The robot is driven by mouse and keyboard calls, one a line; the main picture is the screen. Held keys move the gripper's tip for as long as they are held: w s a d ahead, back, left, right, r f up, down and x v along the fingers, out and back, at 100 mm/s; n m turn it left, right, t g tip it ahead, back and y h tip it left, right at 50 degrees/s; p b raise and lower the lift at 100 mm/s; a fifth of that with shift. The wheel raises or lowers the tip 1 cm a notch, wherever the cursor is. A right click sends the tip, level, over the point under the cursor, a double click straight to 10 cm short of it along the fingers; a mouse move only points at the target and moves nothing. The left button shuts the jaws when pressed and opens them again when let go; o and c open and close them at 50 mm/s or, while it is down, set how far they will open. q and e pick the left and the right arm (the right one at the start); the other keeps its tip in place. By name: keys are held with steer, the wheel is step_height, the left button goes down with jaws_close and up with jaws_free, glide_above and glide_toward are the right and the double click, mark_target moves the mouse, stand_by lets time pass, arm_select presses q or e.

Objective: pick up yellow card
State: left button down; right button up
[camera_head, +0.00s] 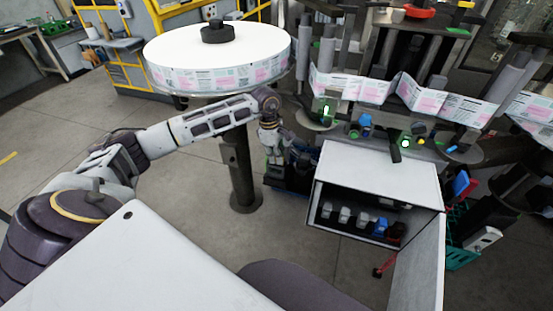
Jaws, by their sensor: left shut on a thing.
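My left arm reaches in from the left, and its dark gripper (286,170) points down beside the left side of the open white cabinet (380,172). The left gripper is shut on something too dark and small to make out. I cannot pick out a yellow card with certainty anywhere in view. My right gripper is not in view.
A large white label reel (217,75) stands on a post behind my left arm. A printed label strip (400,92) runs across the machine. The cabinet holds several small bottles (345,215), and its door (418,265) hangs open. Grey floor is free at left.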

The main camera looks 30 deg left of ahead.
arm_select(q)
steer(key=shift+r, duration=0.35)
step_height(320, 180, up, 7)
steer(key=shift+f+b, duration=0.1)
steer(key=shift+b, duration=0.25)
steer(key=shift+r, duration=1.05)
step_height(320, 180, up, 7)
steer(key=p, duration=0.4)
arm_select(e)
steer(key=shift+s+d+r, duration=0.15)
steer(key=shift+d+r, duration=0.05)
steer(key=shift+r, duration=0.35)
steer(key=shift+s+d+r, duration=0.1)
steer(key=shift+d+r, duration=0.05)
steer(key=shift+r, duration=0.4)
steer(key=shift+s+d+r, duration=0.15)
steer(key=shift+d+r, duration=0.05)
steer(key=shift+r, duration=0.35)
